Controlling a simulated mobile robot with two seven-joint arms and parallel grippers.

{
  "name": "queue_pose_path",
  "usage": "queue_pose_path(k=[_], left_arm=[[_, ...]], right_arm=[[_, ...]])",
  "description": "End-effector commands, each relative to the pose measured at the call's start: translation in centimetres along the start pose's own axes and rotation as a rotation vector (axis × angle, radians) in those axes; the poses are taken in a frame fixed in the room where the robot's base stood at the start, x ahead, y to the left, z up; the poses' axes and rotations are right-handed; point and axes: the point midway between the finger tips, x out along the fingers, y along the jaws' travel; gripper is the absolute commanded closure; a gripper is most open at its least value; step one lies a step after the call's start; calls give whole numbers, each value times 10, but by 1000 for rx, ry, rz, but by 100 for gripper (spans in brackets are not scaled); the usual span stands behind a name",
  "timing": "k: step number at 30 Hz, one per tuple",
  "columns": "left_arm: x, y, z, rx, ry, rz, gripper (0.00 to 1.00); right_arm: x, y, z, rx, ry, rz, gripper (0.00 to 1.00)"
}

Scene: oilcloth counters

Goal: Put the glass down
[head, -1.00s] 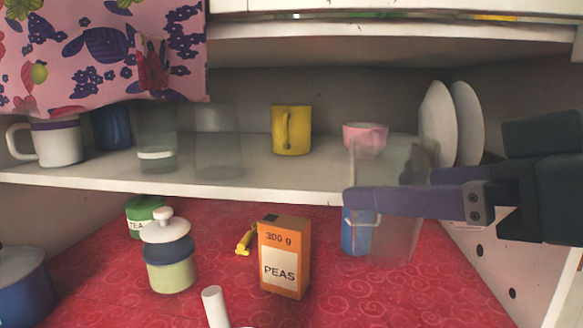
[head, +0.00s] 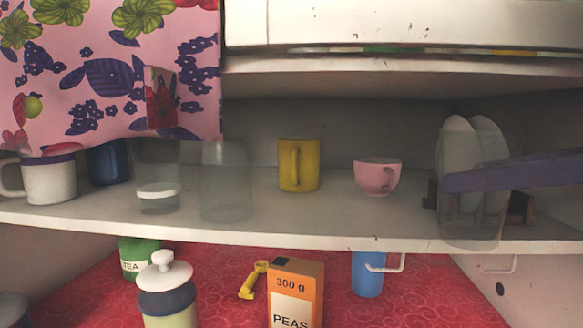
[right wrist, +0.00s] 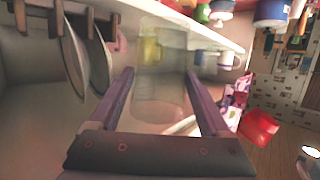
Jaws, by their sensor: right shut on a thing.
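A clear, see-through glass (head: 470,228) is held upright in my right gripper (head: 462,182) at the right of the head view. It shows in front of the white plates, its base overlapping the shelf's front edge. I cannot tell whether it touches the shelf. In the right wrist view the glass (right wrist: 160,100) sits between both fingers of the gripper (right wrist: 160,75). In the head view only one finger shows clearly. The white shelf (head: 300,228) runs across the picture. My left gripper is not in view.
Plates (head: 460,145) stand in a rack at the right. On the shelf are a pink cup (head: 376,178), a yellow mug (head: 299,165), two clear glasses (head: 225,190) and (head: 158,190), and a white mug (head: 50,180). Shelf space between pink cup and plates looks clear.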

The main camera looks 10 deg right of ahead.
Motion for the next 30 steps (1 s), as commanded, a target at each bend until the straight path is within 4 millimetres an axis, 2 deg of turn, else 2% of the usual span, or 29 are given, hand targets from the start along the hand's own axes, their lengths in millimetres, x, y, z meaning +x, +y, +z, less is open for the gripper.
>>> queue_pose_path(k=[1,8,18,23,29,30], left_arm=[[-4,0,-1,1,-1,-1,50],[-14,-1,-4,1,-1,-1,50],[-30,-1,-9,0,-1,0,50],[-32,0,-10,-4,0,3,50],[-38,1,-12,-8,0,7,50],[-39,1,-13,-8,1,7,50]], right_arm=[[5,2,-6,3,9,3,100],[37,2,-18,7,11,3,100],[103,0,-36,5,5,-1,100],[116,1,-38,3,3,1,100],[146,0,-48,4,3,-1,100],[148,0,-43,5,-1,0,100]])
